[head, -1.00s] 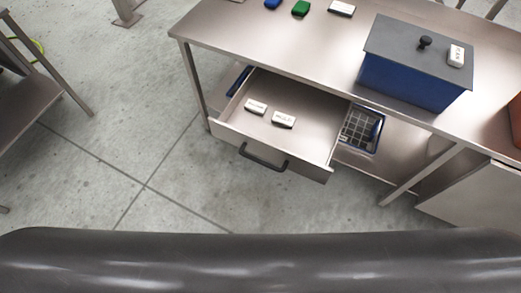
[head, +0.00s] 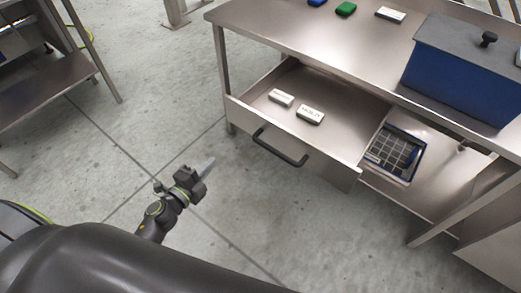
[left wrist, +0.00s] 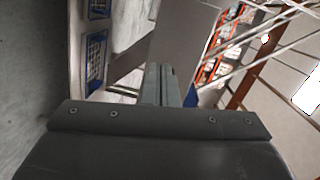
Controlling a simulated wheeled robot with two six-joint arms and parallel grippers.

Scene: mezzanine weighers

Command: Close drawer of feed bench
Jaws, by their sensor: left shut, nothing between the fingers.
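The steel feed bench (head: 300,38) stands at the upper right of the head view. Its drawer (head: 338,120) is pulled out, with a dark bar handle (head: 280,147) on its front. Two small white labelled blocks, one at the left (head: 281,97) and one at the right (head: 310,114), lie in the drawer. My left gripper (head: 208,164) is shut and empty over the floor, to the left of the handle and apart from it. In the left wrist view its closed fingers (left wrist: 161,85) show in the middle. My right gripper is not in view.
A blue box with a grey lid (head: 462,70) stands on the bench top, near small green (head: 346,8) and white (head: 390,14) blocks. A blue-rimmed basket (head: 396,152) sits on the shelf below. Another steel table (head: 60,85) stands at left. The floor between is clear.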

